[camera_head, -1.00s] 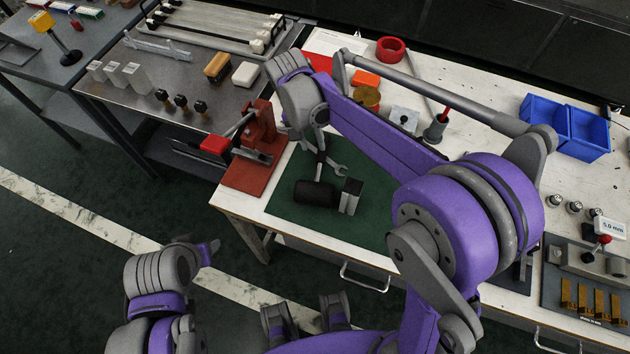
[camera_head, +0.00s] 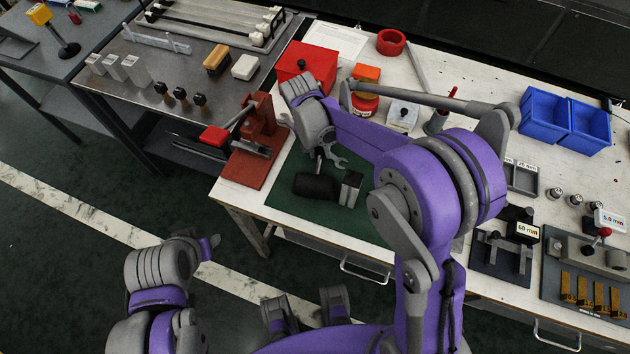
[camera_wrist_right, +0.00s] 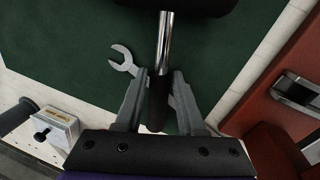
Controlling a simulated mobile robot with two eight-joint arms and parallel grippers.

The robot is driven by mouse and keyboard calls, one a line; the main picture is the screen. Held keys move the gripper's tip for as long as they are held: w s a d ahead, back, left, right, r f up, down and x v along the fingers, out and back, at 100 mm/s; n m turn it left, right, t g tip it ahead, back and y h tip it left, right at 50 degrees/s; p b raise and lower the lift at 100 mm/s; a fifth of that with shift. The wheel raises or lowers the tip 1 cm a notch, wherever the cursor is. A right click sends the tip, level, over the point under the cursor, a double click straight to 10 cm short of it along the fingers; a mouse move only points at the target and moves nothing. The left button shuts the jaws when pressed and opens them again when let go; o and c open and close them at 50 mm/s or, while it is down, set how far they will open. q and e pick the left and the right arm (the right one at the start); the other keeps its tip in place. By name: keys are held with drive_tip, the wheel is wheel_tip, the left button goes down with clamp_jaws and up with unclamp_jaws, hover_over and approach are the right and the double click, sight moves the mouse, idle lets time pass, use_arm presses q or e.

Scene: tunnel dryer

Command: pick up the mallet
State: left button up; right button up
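The mallet lies on the green mat (camera_head: 291,207) with its black cylindrical head (camera_head: 314,187) toward the near edge. Its chrome shaft (camera_wrist_right: 166,45) and dark grip (camera_wrist_right: 157,103) show in the right wrist view, and part of the head (camera_wrist_right: 185,5) is at the top edge. My right gripper (camera_head: 317,150) is over the handle.
A wrench (camera_wrist_right: 122,62) lies under the handle's side. A grey block (camera_head: 350,189) stands beside the mallet head. A red vise-like press (camera_head: 258,145) is left of the mat, and a red box (camera_head: 306,66) is behind it. Blue bins (camera_head: 565,125) stand far right.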

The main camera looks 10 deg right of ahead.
sight(320, 151)
clamp_jaws()
wheel_tip(320, 151, up, 18)
drive_tip(key=p, duration=0.1)
idle(0.6)
idle(0.4)
